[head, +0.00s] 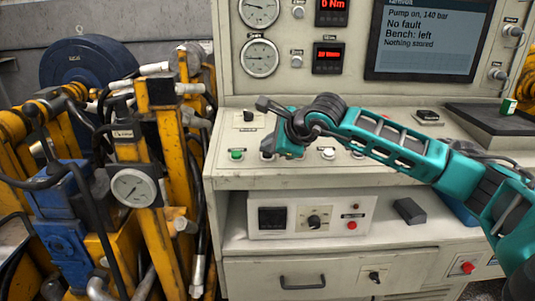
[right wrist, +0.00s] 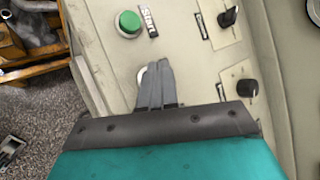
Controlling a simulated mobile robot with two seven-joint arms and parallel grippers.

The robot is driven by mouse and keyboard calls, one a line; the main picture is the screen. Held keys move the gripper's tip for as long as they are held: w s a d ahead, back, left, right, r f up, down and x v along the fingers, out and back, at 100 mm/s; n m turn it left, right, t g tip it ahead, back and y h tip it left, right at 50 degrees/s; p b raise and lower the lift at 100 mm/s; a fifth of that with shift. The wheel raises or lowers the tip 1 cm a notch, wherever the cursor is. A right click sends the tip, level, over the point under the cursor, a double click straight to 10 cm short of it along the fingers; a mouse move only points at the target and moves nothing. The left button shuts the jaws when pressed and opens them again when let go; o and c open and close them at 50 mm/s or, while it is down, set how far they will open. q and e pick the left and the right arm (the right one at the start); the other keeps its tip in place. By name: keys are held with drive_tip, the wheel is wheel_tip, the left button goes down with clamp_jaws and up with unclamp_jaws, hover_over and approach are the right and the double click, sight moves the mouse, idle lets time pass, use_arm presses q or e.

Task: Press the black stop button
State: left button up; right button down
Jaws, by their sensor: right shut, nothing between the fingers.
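My right gripper (right wrist: 157,72) is shut and empty, its grey fingers together and pointing at the sloped control panel (right wrist: 105,75). In the head view, its teal hand hangs over the panel just right of the green start button (head: 237,154). The same green button shows in the right wrist view (right wrist: 129,23), marked "Start", beyond the fingertips. A pale round rim (right wrist: 141,76) shows beside the fingertips, with the rest of that part hidden behind them. The black stop button is not clearly seen. I cannot tell whether the fingertips touch anything. My left gripper is out of view.
Black knobs (right wrist: 247,88) and (right wrist: 228,17) stand on the panel right of the fingers. A display (head: 428,42) reads "No fault". Yellow frames with hoses and a gauge (head: 134,187) crowd the left. A drawer (head: 300,278) is below.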

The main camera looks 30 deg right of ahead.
sight(270, 164)
drive_tip(key=shift+f+b, duration=0.35)
idle(0.6)
drive_tip(key=shift+s+r+p, duration=0.1)
drive_tip(key=shift+r+p, duration=0.2)
drive_tip(key=shift+r, duration=0.5)
drive_tip(key=r+p, duration=0.1)
drive_tip(key=r, duration=0.2)
drive_tip(key=r+p, duration=0.1)
drive_tip(key=r, duration=0.1)
drive_tip(key=shift+s+a+p, duration=0.25)
drive_tip(key=shift+s+p, duration=0.05)
drive_tip(key=shift+p, duration=0.05)
idle(0.4)
